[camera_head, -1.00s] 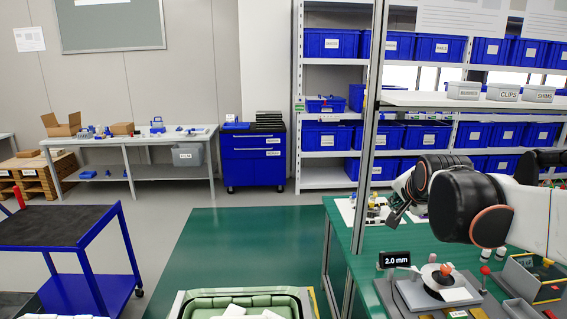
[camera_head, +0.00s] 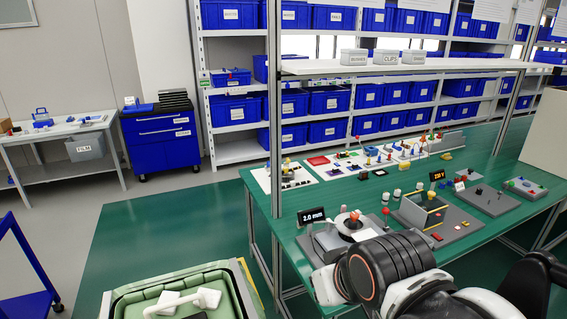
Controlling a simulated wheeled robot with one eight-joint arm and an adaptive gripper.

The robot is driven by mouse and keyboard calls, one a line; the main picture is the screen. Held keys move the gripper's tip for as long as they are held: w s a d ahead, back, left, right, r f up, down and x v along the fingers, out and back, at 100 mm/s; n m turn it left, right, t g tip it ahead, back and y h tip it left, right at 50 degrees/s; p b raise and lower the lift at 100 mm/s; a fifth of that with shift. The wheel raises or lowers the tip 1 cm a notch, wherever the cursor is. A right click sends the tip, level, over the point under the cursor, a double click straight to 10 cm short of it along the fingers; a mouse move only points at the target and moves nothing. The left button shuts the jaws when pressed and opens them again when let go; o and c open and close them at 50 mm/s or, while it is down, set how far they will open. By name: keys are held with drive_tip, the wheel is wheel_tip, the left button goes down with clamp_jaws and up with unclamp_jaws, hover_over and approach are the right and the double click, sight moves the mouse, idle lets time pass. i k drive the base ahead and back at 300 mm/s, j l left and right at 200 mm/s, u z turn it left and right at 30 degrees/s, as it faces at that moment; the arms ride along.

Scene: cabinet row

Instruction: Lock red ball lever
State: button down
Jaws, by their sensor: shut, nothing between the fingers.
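A red ball on a thin upright stem (camera_head: 385,212) stands on the green workbench (camera_head: 262,180), left of a grey fixture with a yellow-edged clear panel (camera_head: 424,211). An orange-red ball (camera_head: 354,215) sits on a round white disc on a grey base, beside a display reading 2.0 mm (camera_head: 312,215). I cannot tell which of the two is the lever the task means. My black and white arm covers the bench's front edge and part of the grey base. My gripper does not show; it is hidden behind or outside the arm's visible part.
A metal post (camera_head: 274,120) and a white shelf with small bins (camera_head: 384,57) frame the bench. Several small panels with coloured parts lie further back. A green crate (camera_head: 225,268) stands at lower left. Green floor is free left of the bench.

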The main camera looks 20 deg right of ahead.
sight(385, 210)
drive_tip(key=i+l+z, duration=0.3)
drive_tip(key=i+l, duration=0.2)
drive_tip(key=i+l+z, duration=0.3)
drive_tip(key=i+l, duration=0.15)
drive_tip(key=i, duration=0.05)
